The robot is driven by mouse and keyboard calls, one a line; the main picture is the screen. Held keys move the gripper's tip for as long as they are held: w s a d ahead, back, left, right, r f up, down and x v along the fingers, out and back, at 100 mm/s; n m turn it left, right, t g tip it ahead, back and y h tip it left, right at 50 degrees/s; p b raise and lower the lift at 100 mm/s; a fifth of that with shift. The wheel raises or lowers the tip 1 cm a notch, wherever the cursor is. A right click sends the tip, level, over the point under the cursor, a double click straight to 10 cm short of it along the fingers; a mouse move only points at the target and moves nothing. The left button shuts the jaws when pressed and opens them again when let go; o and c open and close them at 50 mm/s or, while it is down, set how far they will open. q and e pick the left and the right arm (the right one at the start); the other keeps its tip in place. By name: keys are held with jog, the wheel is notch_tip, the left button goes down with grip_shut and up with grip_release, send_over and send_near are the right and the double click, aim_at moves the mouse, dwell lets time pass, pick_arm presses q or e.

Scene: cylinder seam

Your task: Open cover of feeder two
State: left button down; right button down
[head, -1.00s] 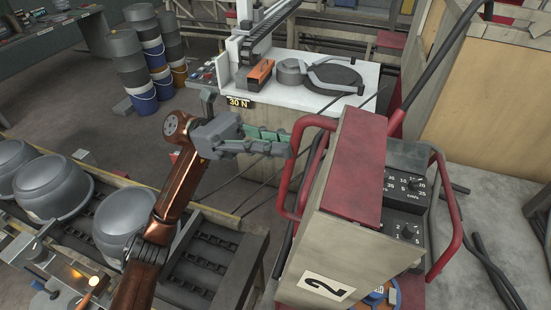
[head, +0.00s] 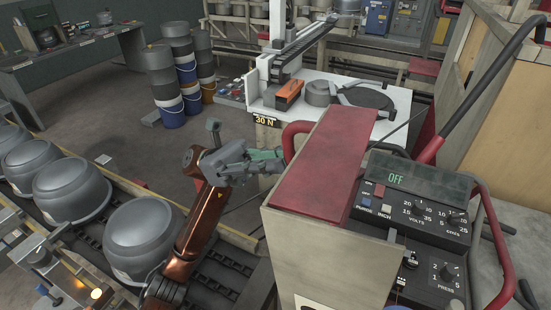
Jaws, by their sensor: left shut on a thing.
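Feeder two (head: 335,240) is a beige box with a red top (head: 322,170) and a control panel on its right whose display reads OFF. It fills the lower right of the head view. My left gripper (head: 274,158), on the copper-coloured arm, has its green fingers at the feeder's far left side, beside a red tube rail (head: 291,137). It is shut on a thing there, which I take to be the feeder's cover. The fingertips' contact and the cover itself are hidden behind the box. My right gripper is out of view.
A conveyor with several grey pots (head: 142,240) runs along the left. A white bench (head: 401,97) with a 30 N sign stands behind the feeder. Stacked drums (head: 160,85) stand at the back left. Open floor lies between drums and conveyor.

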pick_arm(q)
jog(key=c, duration=1.9)
grip_release()
jog(key=shift+c, duration=0.2)
jog(key=shift+w+f, duration=0.1)
jog(key=v, duration=0.7)
jog(key=shift+a, duration=0.2)
jog(key=shift+f, duration=0.1)
